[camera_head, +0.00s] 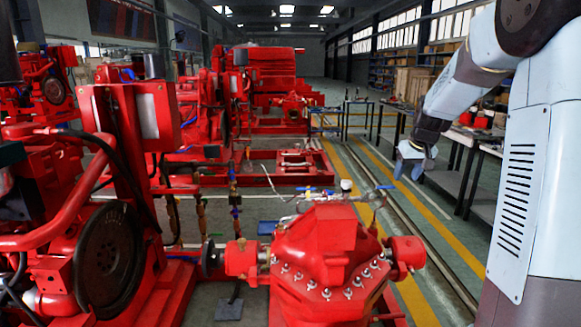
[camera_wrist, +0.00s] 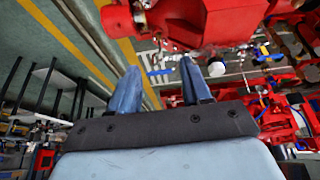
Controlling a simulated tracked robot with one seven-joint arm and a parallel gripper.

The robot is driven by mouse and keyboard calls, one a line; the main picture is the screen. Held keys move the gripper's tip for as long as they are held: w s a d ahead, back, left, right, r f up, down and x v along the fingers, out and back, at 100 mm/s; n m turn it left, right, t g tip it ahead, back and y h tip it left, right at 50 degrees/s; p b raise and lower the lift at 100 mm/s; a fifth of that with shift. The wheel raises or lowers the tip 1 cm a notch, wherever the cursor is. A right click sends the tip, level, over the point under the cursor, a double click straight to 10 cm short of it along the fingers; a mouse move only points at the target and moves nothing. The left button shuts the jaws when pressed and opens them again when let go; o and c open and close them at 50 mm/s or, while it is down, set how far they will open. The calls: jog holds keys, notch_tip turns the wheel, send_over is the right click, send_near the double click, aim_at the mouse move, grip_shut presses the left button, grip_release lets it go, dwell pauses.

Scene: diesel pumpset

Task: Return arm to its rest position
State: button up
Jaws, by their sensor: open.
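My arm reaches in from the right of the head view, bent at its elbow. My gripper (camera_head: 413,160) hangs at its end over the floor lane, to the right of the red pump (camera_head: 328,245). In the wrist view my gripper (camera_wrist: 158,88) shows two blue fingers spread apart with nothing between them. The red pump (camera_wrist: 205,22) shows at the top of that view, beyond the fingertips and apart from them.
A red diesel engine (camera_head: 105,240) with a dark flywheel stands at the left. Workbenches (camera_head: 465,140) with parts line the right side, behind my arm. The floor lane with yellow lines (camera_head: 400,190) between pump and benches is clear. More red pumpsets stand farther back.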

jog(key=s+a+r, duration=0.5)
jog(key=s, duration=0.5)
jog(key=s+a, duration=0.3)
jog(key=s, duration=1)
jog(key=s+a, duration=0.3)
jog(key=s, duration=1)
jog(key=shift+s+a+r+m+t, duration=0.2)
jog(key=shift+s+a+m+t, duration=0.1)
jog(key=shift+t, duration=0.1)
jog(key=shift+c, duration=0.5)
